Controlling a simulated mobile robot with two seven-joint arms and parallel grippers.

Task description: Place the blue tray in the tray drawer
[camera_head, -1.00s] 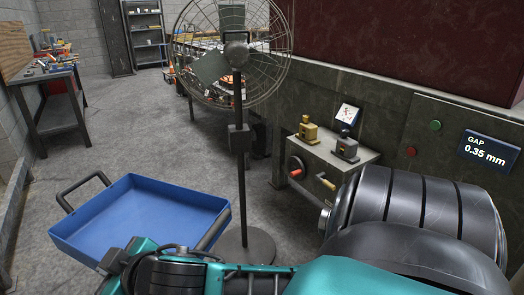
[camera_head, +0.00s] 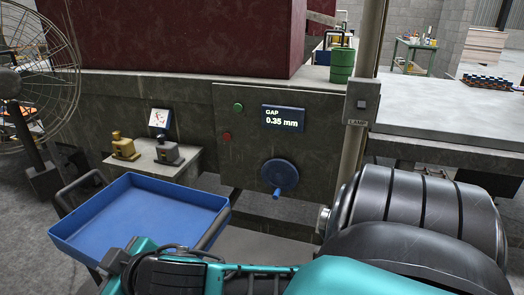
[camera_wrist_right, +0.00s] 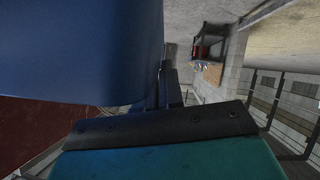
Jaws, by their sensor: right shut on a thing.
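The blue tray (camera_head: 140,218) is an empty, shallow rectangular tray with a dark handle at each end. It is at the lower left of the head view, held in front of me and looking roughly level. My right arm reaches up to its near side, with its fingers hidden in the head view. In the right wrist view, the right gripper (camera_wrist_right: 168,88) is shut at the edge of the tray (camera_wrist_right: 75,50), which fills the upper left. My left gripper is not in view. I cannot make out an open tray drawer.
A fan (camera_head: 35,70) stands at left. A grey table (camera_head: 450,115) is at right.

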